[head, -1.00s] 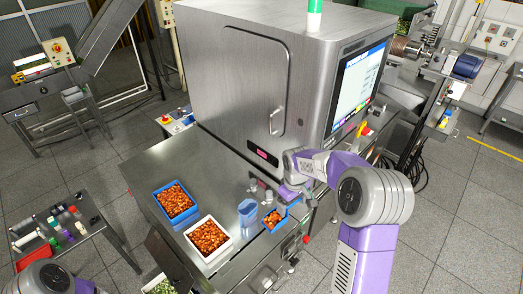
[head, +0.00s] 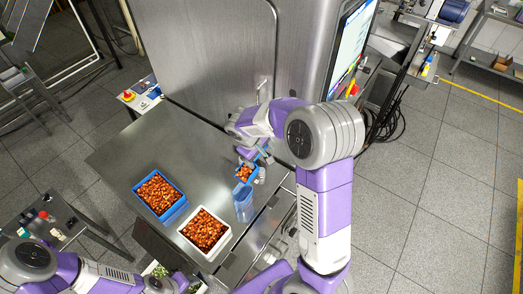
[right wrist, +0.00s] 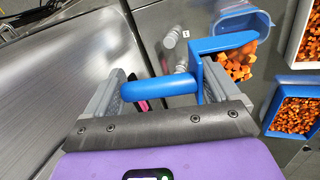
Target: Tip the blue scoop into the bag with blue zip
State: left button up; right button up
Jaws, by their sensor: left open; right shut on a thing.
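The blue scoop (head: 240,173) holds orange-brown pieces. My right gripper (head: 260,163) is shut on its handle, which also shows between the fingers in the right wrist view (right wrist: 160,88). The scoop is close behind the translucent bag with blue zip (head: 243,203), which stands on the steel table. The bag's blue rim shows at the top of the right wrist view (right wrist: 243,17), just beyond the scoop. I cannot tell whether the scoop touches the bag. My left gripper (head: 188,283) is open and empty at the bottom edge of the head view, partly cut off.
A blue tray (head: 178,213) and a white tray (head: 212,256), both full of orange-brown pieces, stand left of the bag. The steel inspection machine (head: 200,50) rises behind. The steel table (head: 130,155) is clear at its back left.

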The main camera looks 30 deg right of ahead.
aim_at(249, 174)
jog(key=shift+a+f+h+b, duration=0.4)
jog(key=shift+s+a+h+b, duration=0.15)
jog(key=shift+h+b, duration=0.15)
jog(key=shift+b, duration=0.4)
jog(key=shift+a+f+t+h+b, duration=0.25)
jog(key=shift+a+t+h+b, duration=0.25)
jog(key=shift+b, duration=0.5)
jog(key=a+h+b, duration=0.1)
jog(key=r+h+b, duration=0.1)
jog(key=b, duration=0.1)
jog(key=shift+s+a+t, duration=0.3)
jog(key=shift+s+a, duration=0.05)
jog(key=shift+s+a+r+h+b, duration=0.25)
jog(key=shift+a+r+h+b, duration=0.4)
jog(key=shift+h+b, duration=0.35)
